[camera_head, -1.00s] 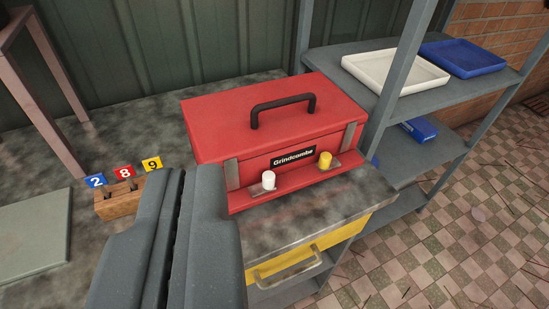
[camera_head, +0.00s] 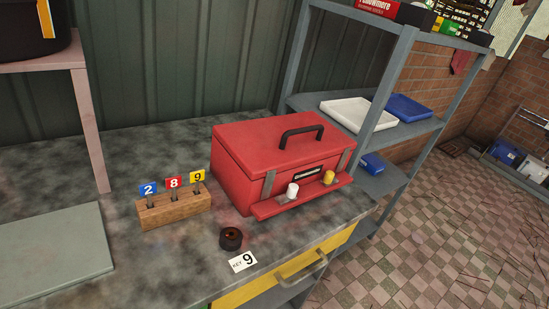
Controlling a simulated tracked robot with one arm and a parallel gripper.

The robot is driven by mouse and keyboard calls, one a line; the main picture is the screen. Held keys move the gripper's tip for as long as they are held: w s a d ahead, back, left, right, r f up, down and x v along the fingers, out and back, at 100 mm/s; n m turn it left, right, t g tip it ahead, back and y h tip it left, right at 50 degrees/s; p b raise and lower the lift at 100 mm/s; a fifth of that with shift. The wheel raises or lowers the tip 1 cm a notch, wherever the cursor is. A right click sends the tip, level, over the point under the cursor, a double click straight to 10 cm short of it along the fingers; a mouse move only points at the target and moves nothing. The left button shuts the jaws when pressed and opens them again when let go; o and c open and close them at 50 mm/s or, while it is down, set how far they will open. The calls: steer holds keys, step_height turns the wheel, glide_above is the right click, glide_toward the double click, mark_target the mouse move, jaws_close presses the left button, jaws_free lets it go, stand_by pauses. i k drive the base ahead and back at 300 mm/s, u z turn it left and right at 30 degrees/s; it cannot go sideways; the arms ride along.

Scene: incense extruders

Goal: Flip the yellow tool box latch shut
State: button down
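The red tool box (camera_head: 262,150) stands on the workbench with its lid down and its black handle (camera_head: 301,133) upright on top. On its front ledge are two latches with knobs, a white one (camera_head: 292,190) on the left and a yellow one (camera_head: 328,177) on the right. The yellow latch's grey plate juts outward, low over the ledge, and appears folded down. Grey metal strips run down the box front near both sides. My gripper is not in view, so its state does not show.
A wooden block (camera_head: 175,209) with tags 2, 8 and 9 stands left of the box. A dark round ring (camera_head: 231,238) and a card marked 9 (camera_head: 242,262) lie in front. A grey shelf (camera_head: 408,130) stands close on the right.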

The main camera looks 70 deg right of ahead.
mark_target(328, 180)
steer(key=u, duration=0.6)
steer(key=k, duration=1.9)
steer(key=z, duration=1.4)
steer(key=i, duration=1)
steer(key=k, duration=0.65)
steer(key=z, duration=0.05)
